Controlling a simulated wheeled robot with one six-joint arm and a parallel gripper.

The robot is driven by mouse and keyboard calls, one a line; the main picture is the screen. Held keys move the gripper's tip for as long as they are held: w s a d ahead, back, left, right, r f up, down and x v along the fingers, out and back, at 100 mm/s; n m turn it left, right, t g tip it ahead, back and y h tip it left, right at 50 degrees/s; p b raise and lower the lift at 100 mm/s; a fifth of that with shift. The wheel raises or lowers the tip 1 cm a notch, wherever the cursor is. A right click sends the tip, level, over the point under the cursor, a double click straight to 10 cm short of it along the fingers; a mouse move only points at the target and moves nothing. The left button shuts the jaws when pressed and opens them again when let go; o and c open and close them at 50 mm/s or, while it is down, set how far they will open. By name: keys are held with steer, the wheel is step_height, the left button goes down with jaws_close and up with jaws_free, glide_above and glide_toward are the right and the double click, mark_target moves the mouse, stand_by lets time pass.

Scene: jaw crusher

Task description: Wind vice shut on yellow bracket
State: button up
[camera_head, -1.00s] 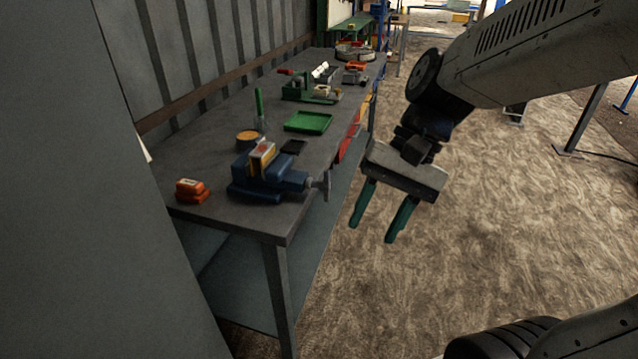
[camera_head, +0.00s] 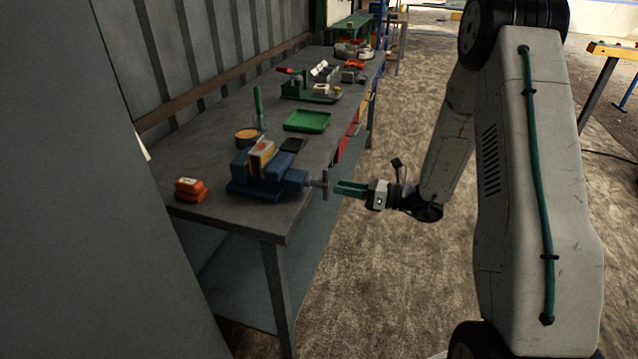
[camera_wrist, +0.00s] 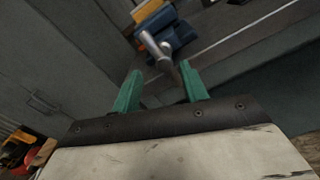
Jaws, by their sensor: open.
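The blue vice (camera_head: 262,178) sits on the near end of the grey workbench. The yellow bracket (camera_head: 261,153) stands upright between its jaws; I cannot tell whether the jaws touch it. The vice's grey screw and handle (camera_head: 323,184) stick out to the right past the bench edge. My gripper (camera_head: 338,188) has its green fingers level and pointing at the handle, just right of it. In the wrist view my fingers (camera_wrist: 160,92) are apart, with the handle (camera_wrist: 163,55) just ahead of and between the tips. The blue vice (camera_wrist: 170,32) and yellow bracket (camera_wrist: 147,10) show behind it.
Orange blocks (camera_head: 190,190) lie left of the vice. The bench (camera_head: 210,212) runs along a grey wall. Open floor lies right of the bench.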

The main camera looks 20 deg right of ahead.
mark_target(329, 184)
steer(key=shift+w+f, duration=0.2)
steer(key=shift+w, duration=0.05)
steer(key=x, duration=0.7)
steer(key=shift+w+a, duration=0.15)
